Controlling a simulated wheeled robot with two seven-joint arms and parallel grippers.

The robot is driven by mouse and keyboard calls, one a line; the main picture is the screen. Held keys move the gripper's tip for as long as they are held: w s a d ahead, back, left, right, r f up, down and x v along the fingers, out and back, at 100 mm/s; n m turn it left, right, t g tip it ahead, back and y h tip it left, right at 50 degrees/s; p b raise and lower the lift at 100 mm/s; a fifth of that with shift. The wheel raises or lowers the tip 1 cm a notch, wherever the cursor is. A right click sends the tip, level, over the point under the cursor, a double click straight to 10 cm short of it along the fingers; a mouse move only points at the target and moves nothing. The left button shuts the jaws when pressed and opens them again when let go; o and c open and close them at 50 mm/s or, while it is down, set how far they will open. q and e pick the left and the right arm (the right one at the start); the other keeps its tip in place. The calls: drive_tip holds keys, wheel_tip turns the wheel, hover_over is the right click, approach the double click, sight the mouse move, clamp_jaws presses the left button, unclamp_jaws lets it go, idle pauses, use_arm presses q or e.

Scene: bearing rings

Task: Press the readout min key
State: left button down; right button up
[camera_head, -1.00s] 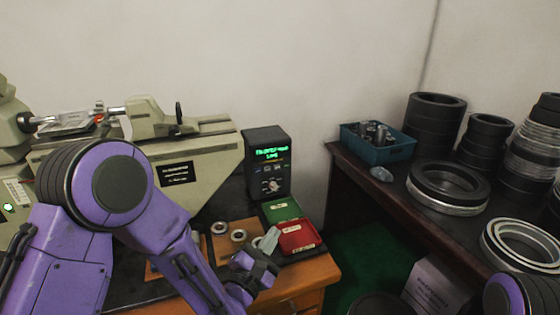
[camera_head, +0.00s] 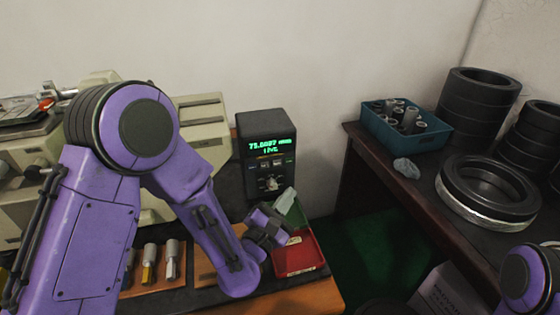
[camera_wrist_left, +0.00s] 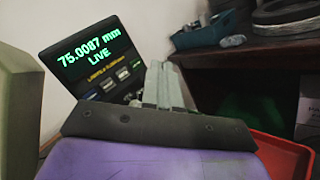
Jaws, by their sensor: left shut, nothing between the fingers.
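The readout (camera_head: 266,152) is a dark box with a green display, standing at the back of the bench. It shows 75.0087 mm and LIVE, also in the left wrist view (camera_wrist_left: 97,62). A row of small keys (camera_head: 272,163) sits under the display; I cannot read which is the min key. In the wrist view the keys (camera_wrist_left: 115,79) are partly hidden by my gripper. My left gripper (camera_head: 286,202) is shut and empty, in front of and below the readout, over the trays. In the wrist view its fingers (camera_wrist_left: 165,85) reach up beside the readout's right edge. My right gripper is not in view.
A blue bin (camera_head: 405,135) and black rings (camera_head: 488,190) sit on the right shelf.

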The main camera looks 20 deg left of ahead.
sight(277, 163)
use_arm(q)
drive_tip(key=w+a, duration=0.1)
drive_tip(key=w, duration=0.1)
drive_tip(key=w+a+p, duration=0.1)
drive_tip(key=w+a, duration=0.1)
drive_tip(key=w, duration=0.1)
drive_tip(key=w+a, duration=0.2)
drive_tip(key=w, duration=0.1)
drive_tip(key=shift+w+f, duration=0.15)
drive_tip(key=shift+f, duration=0.1)
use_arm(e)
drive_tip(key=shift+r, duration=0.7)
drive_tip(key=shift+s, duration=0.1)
use_arm(q)
drive_tip(key=shift+a, duration=0.1)
idle(1.0)
drive_tip(key=shift+w+a, duration=0.15)
drive_tip(key=shift+w, duration=0.15)
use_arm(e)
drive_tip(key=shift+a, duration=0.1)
use_arm(q)
drive_tip(key=shift+w+a, duration=0.15)
drive_tip(key=shift+w, duration=0.1)
idle(0.6)
drive_tip(key=shift+s, duration=0.1)
drive_tip(key=shift+s+d, duration=0.4)
drive_tip(key=shift+s, duration=0.15)
